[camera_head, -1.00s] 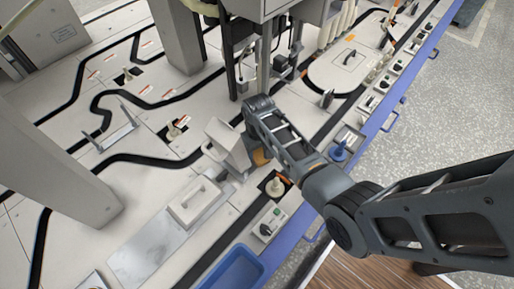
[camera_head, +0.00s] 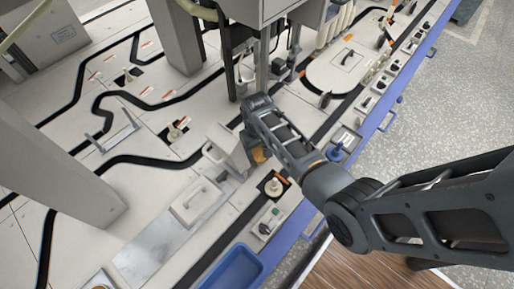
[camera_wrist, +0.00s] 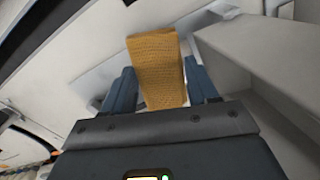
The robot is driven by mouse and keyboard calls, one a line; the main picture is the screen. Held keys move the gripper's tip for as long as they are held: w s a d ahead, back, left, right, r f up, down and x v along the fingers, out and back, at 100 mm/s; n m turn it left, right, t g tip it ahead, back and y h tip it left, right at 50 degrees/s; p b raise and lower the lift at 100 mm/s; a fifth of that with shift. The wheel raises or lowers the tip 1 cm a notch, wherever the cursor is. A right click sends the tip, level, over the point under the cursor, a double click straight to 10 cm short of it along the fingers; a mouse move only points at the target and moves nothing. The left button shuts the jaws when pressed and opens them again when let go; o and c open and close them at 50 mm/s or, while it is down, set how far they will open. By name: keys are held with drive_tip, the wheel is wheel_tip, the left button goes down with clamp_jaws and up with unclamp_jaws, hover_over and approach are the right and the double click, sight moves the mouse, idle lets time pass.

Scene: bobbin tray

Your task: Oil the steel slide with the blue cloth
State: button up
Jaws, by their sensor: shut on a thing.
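My gripper (camera_wrist: 160,88) is shut on a folded orange-yellow cloth (camera_wrist: 158,66), which stands up between the two dark blue fingers in the wrist view. The cloth also shows as a small orange patch beside the arm's end in the head view (camera_head: 258,154). I see no blue cloth. A smooth grey metallic strip, seemingly the steel slide (camera_head: 150,248), runs diagonally over the deck at lower left. My gripper is at its upper right end, beside a pale box-shaped housing (camera_head: 228,150). Whether the cloth touches the strip cannot be told.
A white block with a handle (camera_head: 196,202) sits on the strip. An empty-looking blue tray (camera_head: 232,270) is at the front edge. A round knob (camera_head: 274,186) and a blue knob (camera_head: 338,153) stand close to my arm. Grey posts (camera_head: 75,150) rise from the deck.

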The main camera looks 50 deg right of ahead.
sight(257, 150)
drive_tip(key=shift+s+r+p, duration=0.1)
drive_tip(key=shift+r+p, duration=2.55)
drive_tip(key=shift+r, duration=0.3)
